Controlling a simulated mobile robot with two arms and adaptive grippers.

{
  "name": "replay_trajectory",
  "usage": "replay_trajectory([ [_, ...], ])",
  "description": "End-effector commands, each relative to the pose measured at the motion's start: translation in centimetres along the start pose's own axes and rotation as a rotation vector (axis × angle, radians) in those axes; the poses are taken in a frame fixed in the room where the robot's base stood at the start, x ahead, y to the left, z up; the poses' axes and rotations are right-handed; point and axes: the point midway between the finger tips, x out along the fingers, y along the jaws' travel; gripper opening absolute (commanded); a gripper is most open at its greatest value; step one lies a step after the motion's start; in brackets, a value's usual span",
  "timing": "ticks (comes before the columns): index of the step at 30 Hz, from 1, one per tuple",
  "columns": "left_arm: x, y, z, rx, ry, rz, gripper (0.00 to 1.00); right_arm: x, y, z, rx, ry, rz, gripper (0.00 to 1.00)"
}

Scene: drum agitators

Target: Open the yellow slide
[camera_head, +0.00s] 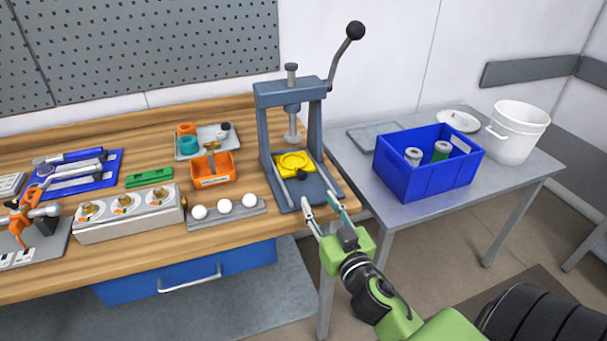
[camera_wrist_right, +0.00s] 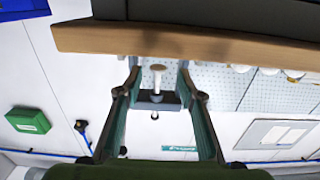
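The yellow slide (camera_head: 295,162) lies on the base of the blue-grey lever press (camera_head: 264,130), under its ram. A small dark knob (camera_head: 302,174) sits at its front edge. My right gripper (camera_head: 322,206) is open and empty, just in front of the press base, apart from the knob. In the right wrist view, which is upside down, my open fingers (camera_wrist_right: 158,68) frame the press ram and crossbar (camera_wrist_right: 157,99); the slide is hidden there. My left gripper is not in view.
White balls (camera_head: 223,206) in a grey holder and an orange bin (camera_head: 212,168) stand left of the press. The press lever (camera_head: 343,60) rises to the upper right. A blue crate (camera_head: 425,177) and white bucket (camera_head: 517,131) stand right. The wooden bench edge (camera_wrist_right: 180,42) is close to my right wrist.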

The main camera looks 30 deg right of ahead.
Motion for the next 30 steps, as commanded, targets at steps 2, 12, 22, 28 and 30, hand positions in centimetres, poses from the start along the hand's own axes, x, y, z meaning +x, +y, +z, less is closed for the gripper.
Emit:
replay_trajectory([
  [2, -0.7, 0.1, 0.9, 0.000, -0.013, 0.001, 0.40, 1.6, -0.1, -0.3, -0.001, 0.002, -0.001, 0.35],
  [12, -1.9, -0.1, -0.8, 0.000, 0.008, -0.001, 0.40, 7.8, 0.0, -0.2, -0.002, 0.001, -0.001, 0.35],
  [22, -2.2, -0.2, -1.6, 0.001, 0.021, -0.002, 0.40, 10.6, 0.0, 0.0, 0.000, -0.001, 0.000, 0.35],
  [28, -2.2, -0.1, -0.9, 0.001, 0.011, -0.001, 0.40, 10.7, 0.0, 0.1, 0.000, -0.001, 0.000, 0.35],
  [30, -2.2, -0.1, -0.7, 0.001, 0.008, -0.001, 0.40, 10.7, 0.0, 0.1, 0.000, -0.001, 0.000, 0.35],
])
